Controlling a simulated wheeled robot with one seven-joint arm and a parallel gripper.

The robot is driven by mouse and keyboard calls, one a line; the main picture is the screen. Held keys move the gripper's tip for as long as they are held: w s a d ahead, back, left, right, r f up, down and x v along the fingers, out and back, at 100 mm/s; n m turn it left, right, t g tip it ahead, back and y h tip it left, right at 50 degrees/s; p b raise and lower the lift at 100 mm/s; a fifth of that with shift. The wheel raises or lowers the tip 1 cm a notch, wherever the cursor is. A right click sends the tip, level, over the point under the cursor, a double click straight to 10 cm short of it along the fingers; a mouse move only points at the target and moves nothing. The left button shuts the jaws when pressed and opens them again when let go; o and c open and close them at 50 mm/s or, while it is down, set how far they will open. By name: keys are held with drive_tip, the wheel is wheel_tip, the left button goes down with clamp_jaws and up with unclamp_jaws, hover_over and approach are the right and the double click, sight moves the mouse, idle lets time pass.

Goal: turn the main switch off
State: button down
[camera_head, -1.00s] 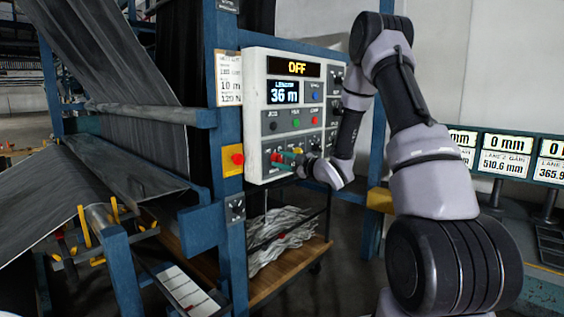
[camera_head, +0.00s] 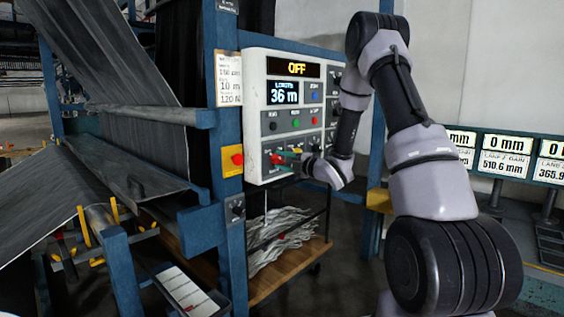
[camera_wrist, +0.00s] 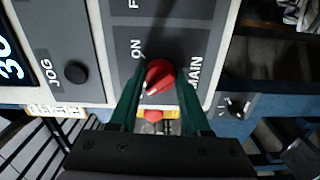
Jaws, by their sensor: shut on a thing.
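The main switch is a red knob with a white mark, on a grey panel marked MAIN and ON in the wrist view (camera_wrist: 158,76). In the head view the red knob (camera_head: 276,159) sits low on the white control box (camera_head: 256,115). My gripper (camera_wrist: 158,88) has its green fingers on both sides of the knob, shut on it. In the head view my gripper (camera_head: 286,156) reaches the panel from the right. My fingers partly hide the panel around the knob.
A yellow box with a red button (camera_head: 233,161) is just left of the control box. A black JOG button (camera_wrist: 76,72) is near the knob. A blue post (camera_head: 229,200) stands at left. A wooden-decked cart (camera_head: 285,272) with pale scraps is below.

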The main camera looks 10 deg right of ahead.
drive_tip(key=shift+n, duration=0.4)
drive_tip(key=shift+c, duration=1.8)
unclamp_jaws()
drive_tip(key=v, duration=1.1)
